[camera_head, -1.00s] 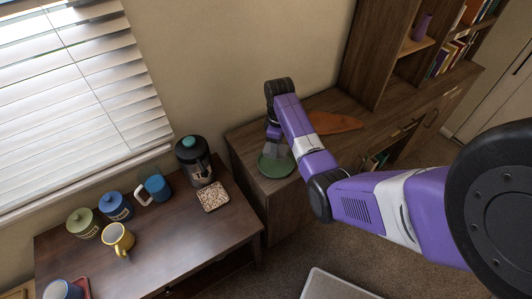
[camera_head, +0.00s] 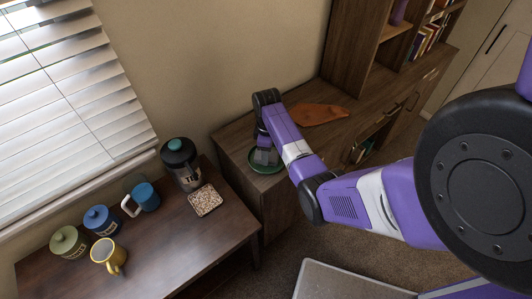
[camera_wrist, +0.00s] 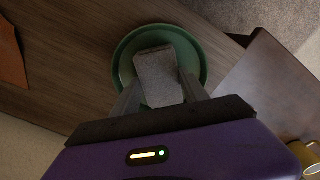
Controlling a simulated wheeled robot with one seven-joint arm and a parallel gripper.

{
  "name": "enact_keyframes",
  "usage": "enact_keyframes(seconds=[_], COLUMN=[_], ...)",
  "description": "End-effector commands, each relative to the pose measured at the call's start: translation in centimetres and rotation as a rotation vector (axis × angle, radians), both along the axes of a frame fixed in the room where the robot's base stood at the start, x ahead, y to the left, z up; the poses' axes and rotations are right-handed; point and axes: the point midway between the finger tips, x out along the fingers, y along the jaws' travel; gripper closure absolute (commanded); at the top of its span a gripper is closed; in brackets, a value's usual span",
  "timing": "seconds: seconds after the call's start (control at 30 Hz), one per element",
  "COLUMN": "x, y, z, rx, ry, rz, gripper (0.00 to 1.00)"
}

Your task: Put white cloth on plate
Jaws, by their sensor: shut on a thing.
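A round green plate (camera_head: 258,168) lies on the left end of the wooden cabinet top. It also shows in the wrist view (camera_wrist: 123,62), below my gripper. My gripper (camera_wrist: 159,92) is shut on the white cloth (camera_wrist: 157,70), which looks like a greyish folded block between the fingers. In the head view my gripper (camera_head: 265,147) points down over the plate. The cloth overlaps the middle of the plate in the wrist view. I cannot tell whether it touches the plate. My arm hides part of the cabinet top beside it.
An orange-brown board (camera_head: 320,115) lies on the cabinet (camera_head: 230,136), right of the plate. A lower dark table (camera_head: 175,235) to the left holds a black-and-green jar (camera_head: 182,163), a speckled square tile (camera_head: 205,200), a yellow mug (camera_head: 107,255) and blue and green containers.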

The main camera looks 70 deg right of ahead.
Motion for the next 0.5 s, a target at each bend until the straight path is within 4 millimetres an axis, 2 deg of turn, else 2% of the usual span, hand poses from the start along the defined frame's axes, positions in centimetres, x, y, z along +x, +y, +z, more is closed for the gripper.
enact_keyframes(seconds=[0.03,0.07,0.17,0.5], x=[0.00,0.01,0.01,0.01], y=[0.00,-0.01,0.00,-0.01], z=[-0.23,-0.18,-0.15,0.08], rx=[0.000,0.000,0.000,0.000], ry=[0.000,0.000,0.000,0.000], rz=[0.000,0.000,0.000,0.000], gripper=[0.80,0.44,0.26,0.26])
